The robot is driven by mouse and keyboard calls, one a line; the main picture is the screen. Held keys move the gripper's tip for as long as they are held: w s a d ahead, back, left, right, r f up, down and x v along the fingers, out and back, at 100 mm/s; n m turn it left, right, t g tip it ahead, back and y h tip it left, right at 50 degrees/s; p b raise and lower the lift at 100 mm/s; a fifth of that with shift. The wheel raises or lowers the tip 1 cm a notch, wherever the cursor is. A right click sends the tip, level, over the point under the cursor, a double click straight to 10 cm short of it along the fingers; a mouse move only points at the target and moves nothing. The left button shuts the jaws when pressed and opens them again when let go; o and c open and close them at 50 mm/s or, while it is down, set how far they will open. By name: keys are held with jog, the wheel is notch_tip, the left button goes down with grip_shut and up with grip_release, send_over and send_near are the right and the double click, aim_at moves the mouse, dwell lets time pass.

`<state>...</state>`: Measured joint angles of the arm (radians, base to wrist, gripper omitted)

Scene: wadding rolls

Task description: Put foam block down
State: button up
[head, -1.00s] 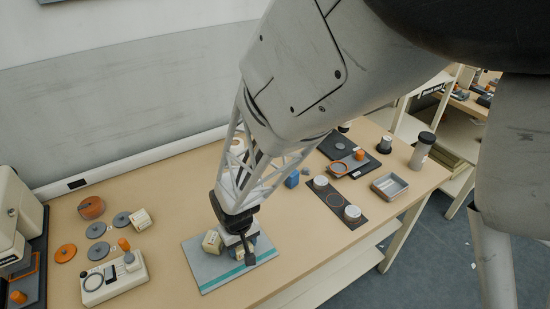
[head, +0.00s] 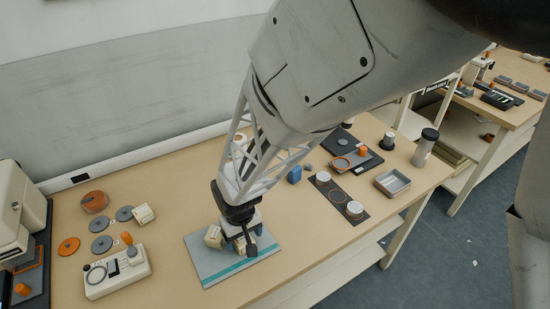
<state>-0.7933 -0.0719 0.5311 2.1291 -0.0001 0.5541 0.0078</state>
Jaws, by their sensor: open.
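My gripper (head: 243,245) points down over a grey mat (head: 208,268) with a teal stripe on the table. It is open, low and close to the mat. A cream block (head: 213,237) sits on the mat just left of my gripper. Another cream piece (head: 239,245) shows between or behind the fingers, mostly hidden by them. I cannot tell whether the fingers touch it, or which piece is the foam block. Part of something bluish shows behind my gripper, too covered to make out.
Left of the mat stand a cream device (head: 117,272) with an orange knob, several grey discs and an orange disc (head: 69,246). To the right are a dark strip (head: 335,192) with white-topped round pieces, a grey tray (head: 393,183) and a blue item (head: 294,174). Bare table lies between.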

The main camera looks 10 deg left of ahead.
aim_at(243, 239)
notch_tip(243, 239, up, 10)
jog(key=shift+r, duration=0.25)
dwell(0.3)
dwell(0.5)
jog(key=w+d+r+m, duration=0.1)
jog(key=d+r, duration=0.3)
jog(key=d, duration=0.3)
jog(key=d+r+m+t, duration=0.1)
jog(key=d+r+m, duration=0.15)
jog(key=d, duration=0.45)
jog(key=w+d+r+m, duration=0.1)
jog(key=d+r, duration=0.4)
jog(key=d, duration=0.2)
jog(key=s+d+r+m, duration=0.2)
jog(key=s+d, duration=0.3)
jog(key=d, duration=0.4)
jog(key=s+d+r+m+t, duration=0.1)
jog(key=s+d+r, duration=0.3)
jog(key=d, duration=0.4)
jog(key=shift+s+d+m+t, duration=0.3)
jog(key=shift+s+d+m, duration=0.1)
jog(key=shift+s+m, duration=0.35)
